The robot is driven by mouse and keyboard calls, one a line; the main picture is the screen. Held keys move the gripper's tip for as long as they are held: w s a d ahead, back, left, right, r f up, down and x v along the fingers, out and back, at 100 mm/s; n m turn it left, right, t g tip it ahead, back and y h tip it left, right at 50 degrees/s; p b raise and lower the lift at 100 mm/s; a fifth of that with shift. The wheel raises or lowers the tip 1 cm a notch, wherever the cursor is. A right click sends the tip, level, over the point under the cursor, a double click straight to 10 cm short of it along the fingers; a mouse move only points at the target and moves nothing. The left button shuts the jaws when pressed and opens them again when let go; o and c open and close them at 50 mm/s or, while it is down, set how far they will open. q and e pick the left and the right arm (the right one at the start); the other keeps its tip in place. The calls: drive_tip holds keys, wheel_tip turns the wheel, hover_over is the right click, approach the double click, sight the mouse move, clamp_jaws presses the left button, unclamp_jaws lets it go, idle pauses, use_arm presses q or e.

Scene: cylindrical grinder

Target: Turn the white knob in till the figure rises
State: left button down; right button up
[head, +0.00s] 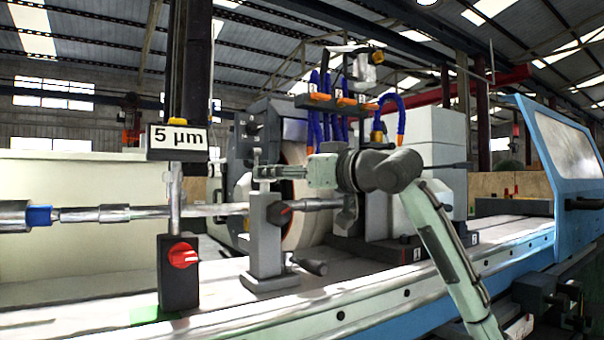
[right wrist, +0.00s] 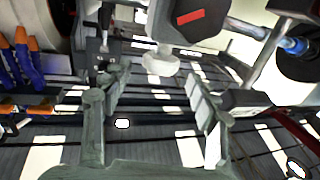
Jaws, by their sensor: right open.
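The sign reading "5 µm" (head: 177,138) stands upright at the left in the head view, above a dark block with a red knob (head: 183,255). My right gripper (head: 262,165) is open and empty, just above the grey work rest (head: 265,235). In the right wrist view a pale, round knob (right wrist: 160,63) lies just ahead of the open fingertips (right wrist: 157,80), roughly centred between them. Whether a finger touches it I cannot tell. In the head view the knob is not clear behind the fingers. My left gripper is out of view.
A long grey shaft (head: 225,208) runs across the machine past the work rest. The grinding wheel (head: 298,200) and blue coolant hoses (head: 327,110) are close behind my right arm. A small black handle (head: 313,266) sticks out low on the rest. The blue guard door (head: 568,165) stands at the right.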

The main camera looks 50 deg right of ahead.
drive_tip(key=s, duration=0.7)
drive_tip(key=shift+a, duration=0.25)
idle(2.1)
